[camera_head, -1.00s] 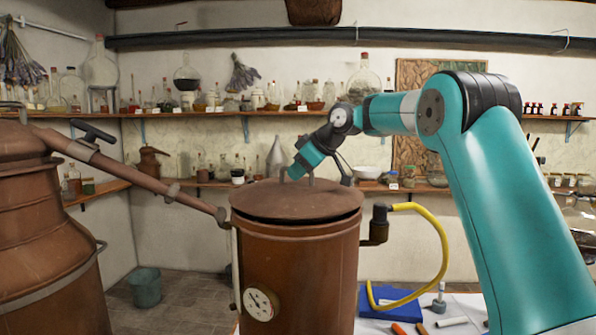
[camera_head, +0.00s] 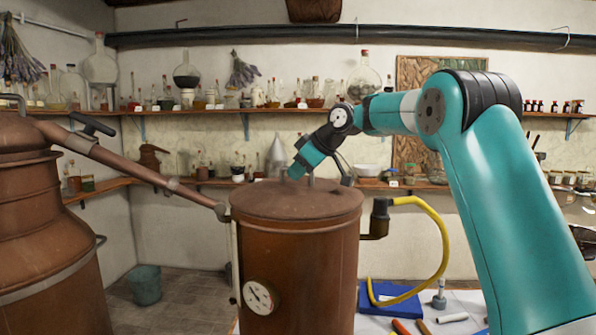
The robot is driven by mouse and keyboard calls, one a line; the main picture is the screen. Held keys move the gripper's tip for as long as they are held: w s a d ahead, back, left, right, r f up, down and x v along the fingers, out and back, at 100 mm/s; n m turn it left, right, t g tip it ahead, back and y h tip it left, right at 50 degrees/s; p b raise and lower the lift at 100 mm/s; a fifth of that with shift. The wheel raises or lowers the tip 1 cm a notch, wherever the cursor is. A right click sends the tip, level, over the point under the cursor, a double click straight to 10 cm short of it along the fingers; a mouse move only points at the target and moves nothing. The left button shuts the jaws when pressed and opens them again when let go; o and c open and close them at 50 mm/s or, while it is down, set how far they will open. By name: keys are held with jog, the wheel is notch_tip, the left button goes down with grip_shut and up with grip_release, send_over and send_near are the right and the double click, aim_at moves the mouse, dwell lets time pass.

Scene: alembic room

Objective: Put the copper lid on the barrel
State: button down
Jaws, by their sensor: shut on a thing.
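The copper lid (camera_head: 260,198) lies level on top of the copper barrel (camera_head: 322,265), its edge lined up with the barrel's rim and no gap showing between them. The barrel stands upright in the middle of the head view, with a round white gauge on its front. My gripper (camera_head: 297,176) comes down from the upper right and is shut on the lid's handle, over the middle of the lid. The fingertips are small and partly hidden, so the exact hold on the handle is hard to see.
A large copper still (camera_head: 45,220) stands at left, its pipe (camera_head: 150,177) reaching the barrel's upper left edge. A yellow hose (camera_head: 443,245) curves from a dark fitting (camera_head: 379,218) at the barrel's right. Shelves of glassware line the back walls.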

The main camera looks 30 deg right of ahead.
jog(key=shift+f, duration=0.1)
dwell(0.3)
jog(key=c, duration=1.1)
grip_release()
jog(key=shift+f, duration=0.1)
jog(key=v, duration=1.8)
jog(key=s+a+f+g+y+b, duration=0.1)
jog(key=s+a+f, duration=0.2)
jog(key=a+f, duration=0.3)
jog(key=s+a+f+m+g+b, duration=0.1)
jog(key=s+a+f+g+b, duration=0.2)
jog(key=a, duration=0.6)
jog(key=s+a+f+y, duration=0.1)
jog(key=s+a+f, duration=0.2)
jog(key=a+f, duration=0.35)
jog(key=s+a+f+g+b, duration=0.1)
jog(key=s+a+f, duration=0.1)
jog(key=s+f, duration=0.4)
jog(key=s+a+f+g+h+b, duration=0.1)
jog(key=s+a+f, duration=0.1)
jog(key=s+f, duration=0.4)
jog(key=s+a+f+g+h+b, duration=0.1)
jog(key=s+f+g, duration=0.1)
jog(key=s+f, duration=0.4)
jog(key=shift+s+a+m, duration=0.15)
jog(key=shift+s+a, duration=0.05)
jog(key=shift+s, duration=0.7)
jog(key=shift+s+a+m, duration=0.15)
jog(key=shift+s+a, duration=0.05)
jog(key=shift+s, duration=0.7)
